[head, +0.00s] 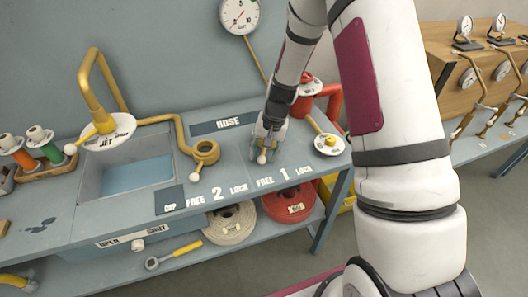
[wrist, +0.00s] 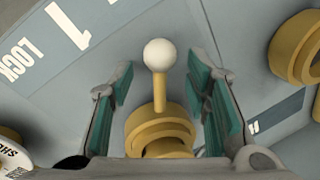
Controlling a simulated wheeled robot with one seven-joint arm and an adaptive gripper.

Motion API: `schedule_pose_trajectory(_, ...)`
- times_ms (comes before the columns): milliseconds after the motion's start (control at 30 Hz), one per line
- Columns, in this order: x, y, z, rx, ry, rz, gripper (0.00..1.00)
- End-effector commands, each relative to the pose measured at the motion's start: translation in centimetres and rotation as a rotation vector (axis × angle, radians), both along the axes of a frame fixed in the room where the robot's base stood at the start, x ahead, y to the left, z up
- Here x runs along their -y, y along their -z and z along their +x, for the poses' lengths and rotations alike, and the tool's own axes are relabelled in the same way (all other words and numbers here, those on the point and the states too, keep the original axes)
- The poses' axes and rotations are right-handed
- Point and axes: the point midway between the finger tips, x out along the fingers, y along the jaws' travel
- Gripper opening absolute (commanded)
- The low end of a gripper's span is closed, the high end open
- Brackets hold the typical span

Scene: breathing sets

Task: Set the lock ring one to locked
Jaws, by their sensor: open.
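Lock ring one is a stepped yellow ring (wrist: 160,128) with a short lever ending in a white ball (wrist: 160,54). In the head view the ball (head: 262,158) shows just below my gripper, and the ring is mostly hidden by it. The lever points to the front of the bench, toward the FREE label (head: 265,183); the LOCK label (head: 304,169) is further right. My gripper (wrist: 160,76) is open, pointing down, with one teal-padded finger on each side of the lever. Gaps show between lever and pads.
Lock ring two (head: 206,151) with its lever is left of my gripper. A sink (head: 135,178) lies further left. Hose coils (head: 290,200) sit on the shelf below.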

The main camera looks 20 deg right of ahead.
Motion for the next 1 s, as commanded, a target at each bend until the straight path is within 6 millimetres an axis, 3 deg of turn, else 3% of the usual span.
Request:
schedule_pose_trajectory(233,0.0,0.0,0.0,0.000,0.000,0.000,0.44)
schedule_pose_trajectory(433,0.0,0.0,0.0,0.000,0.000,0.000,0.00)
schedule_pose_trajectory(1000,1.0,0.1,-0.4,-0.001,-0.109,0.000,0.00)
